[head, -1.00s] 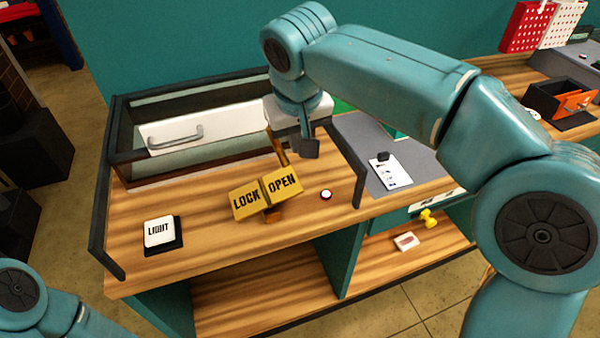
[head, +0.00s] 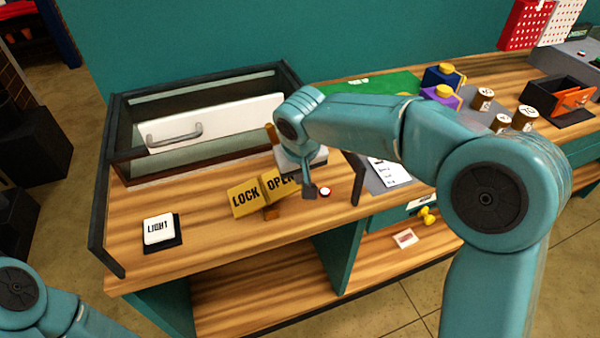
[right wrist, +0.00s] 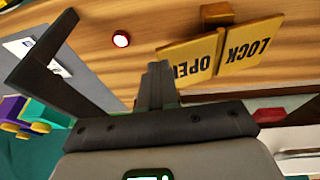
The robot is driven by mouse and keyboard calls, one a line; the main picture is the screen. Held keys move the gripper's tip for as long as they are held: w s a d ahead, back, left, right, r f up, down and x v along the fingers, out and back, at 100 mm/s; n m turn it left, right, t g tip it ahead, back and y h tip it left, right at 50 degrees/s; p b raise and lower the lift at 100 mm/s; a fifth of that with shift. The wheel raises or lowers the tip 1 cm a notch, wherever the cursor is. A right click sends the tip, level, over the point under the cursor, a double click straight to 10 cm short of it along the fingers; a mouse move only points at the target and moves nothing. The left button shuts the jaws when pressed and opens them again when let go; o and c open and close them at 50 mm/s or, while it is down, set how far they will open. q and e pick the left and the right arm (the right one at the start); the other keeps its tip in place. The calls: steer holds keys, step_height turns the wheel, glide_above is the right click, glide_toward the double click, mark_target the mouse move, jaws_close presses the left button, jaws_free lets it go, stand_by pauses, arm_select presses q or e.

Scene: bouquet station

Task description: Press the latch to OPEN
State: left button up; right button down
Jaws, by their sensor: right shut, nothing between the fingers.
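The latch is a yellow two-winged rocker, its left half marked LOCK (head: 244,199) and its right half marked OPEN (head: 271,184). Both halves also show in the right wrist view, with LOCK (right wrist: 252,46) and OPEN (right wrist: 188,62) upside down. My right gripper (head: 309,191) is shut and empty, just right of the OPEN half, whose right end it partly hides in the head view. In the right wrist view its closed fingertips (right wrist: 158,70) are beside the OPEN half's edge; I cannot tell whether they touch. My left gripper is out of view.
A glass-sided case with a white handled front (head: 235,122) stands behind the latch. A small red-and-white button (head: 325,191) is close to my right gripper. A dark divider (head: 354,180) stands to its right. A white LIGHT switch (head: 158,229) is at left.

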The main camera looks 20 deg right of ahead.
steer(key=shift+w+f, duration=0.2)
steer(key=shift+f, duration=0.1)
steer(key=shift+s+r, duration=0.1)
steer(key=shift+s, duration=0.05)
